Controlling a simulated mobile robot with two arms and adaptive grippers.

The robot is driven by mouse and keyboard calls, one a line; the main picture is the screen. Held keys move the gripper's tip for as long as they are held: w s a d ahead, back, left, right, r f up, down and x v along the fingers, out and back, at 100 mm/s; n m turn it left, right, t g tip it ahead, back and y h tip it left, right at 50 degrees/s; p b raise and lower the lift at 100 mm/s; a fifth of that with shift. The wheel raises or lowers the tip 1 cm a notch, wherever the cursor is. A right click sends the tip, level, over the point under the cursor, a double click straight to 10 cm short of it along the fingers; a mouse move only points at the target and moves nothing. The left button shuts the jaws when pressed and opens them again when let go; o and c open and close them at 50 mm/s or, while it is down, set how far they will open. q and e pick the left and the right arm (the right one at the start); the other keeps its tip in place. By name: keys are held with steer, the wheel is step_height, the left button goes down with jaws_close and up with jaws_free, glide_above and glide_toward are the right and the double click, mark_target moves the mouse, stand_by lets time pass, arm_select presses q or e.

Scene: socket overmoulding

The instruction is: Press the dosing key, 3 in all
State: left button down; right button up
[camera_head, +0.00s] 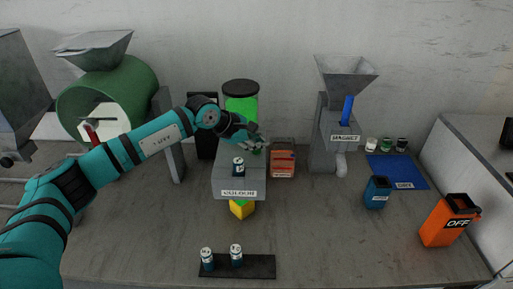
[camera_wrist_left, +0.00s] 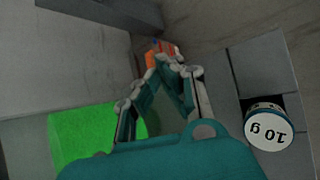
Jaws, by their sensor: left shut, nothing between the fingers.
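The grey machine labelled COLOUR (camera_head: 228,186) stands at the middle of the table, with a clear cylinder of bright green material (camera_head: 241,108) behind it. The green also shows in the left wrist view (camera_wrist_left: 82,138). A small pot marked 10 g (camera_wrist_left: 268,132) sits in the machine's top recess; it shows in the head view too (camera_head: 238,165). My left gripper (camera_head: 257,143) is shut and empty over the back right of the machine. A small green patch (camera_head: 258,151), maybe the dosing key, shows just under the fingertips. I cannot tell whether they touch. My right gripper is out of view.
A red-and-tan box (camera_head: 283,160) stands right of the machine, then the MAGNET hopper (camera_head: 345,138). A dark rack (camera_head: 258,267) with two small pots lies in front. A blue cup (camera_head: 377,193) and orange OFF container (camera_head: 449,221) stand right. The front centre-right table is clear.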

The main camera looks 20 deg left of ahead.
arm_select(q)
steer(key=shift+f, duration=0.2)
steer(key=shift+r, duration=0.2)
steer(key=shift+r+p, duration=0.35)
steer(key=shift+r, duration=0.55)
step_height(320, 180, up, 5)
steer(key=shift+r+p, duration=0.1)
steer(key=shift+p, duration=0.9)
